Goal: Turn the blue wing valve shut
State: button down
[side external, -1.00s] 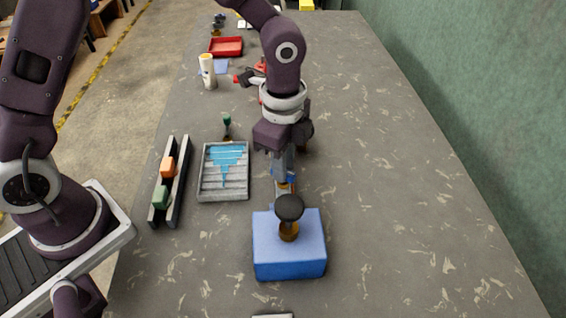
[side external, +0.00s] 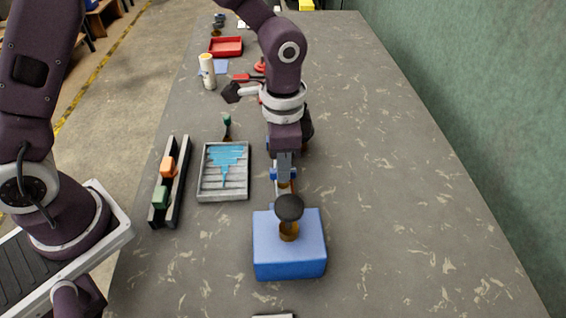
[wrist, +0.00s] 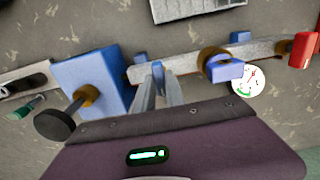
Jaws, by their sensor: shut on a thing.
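The blue wing valve (side external: 274,174) sits on a pale grey bar just beyond a blue box. My gripper (side external: 285,172) points down over it, with its jaws shut on it. The bar (wrist: 184,64) runs between the blue box and a red end piece (wrist: 303,50).
The blue box (side external: 288,258) carries a black knob (side external: 289,207) on a brass stem. Further along the bar are another blue part with a brass collar (wrist: 222,70) and a round white gauge (wrist: 249,79). A grey tray (side external: 223,194) lies left; the right tabletop is clear.

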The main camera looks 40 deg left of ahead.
dwell(0.4)
jog(key=c, duration=1.4)
grip_release()
notch_tip(320, 180, up, 7)
jog(key=shift+r, duration=0.1)
jog(key=s+a+r+n+t, duration=0.2)
jog(key=s+a+r+n, duration=0.1)
jog(key=s+a+r, duration=0.4)
jog(key=s+a+r+n+t, duration=0.1)
jog(key=s+a+r+n, duration=0.1)
jog(key=s, duration=0.3)
jog(key=s+a+r+n+t, duration=0.1)
jog(key=s+a+n+t, duration=0.1)
jog(key=s, duration=0.4)
jog(key=shift+s+a+r+n+t, duration=0.3)
jog(key=shift+a+r+n, duration=0.1)
jog(key=shift+a+n, duration=0.55)
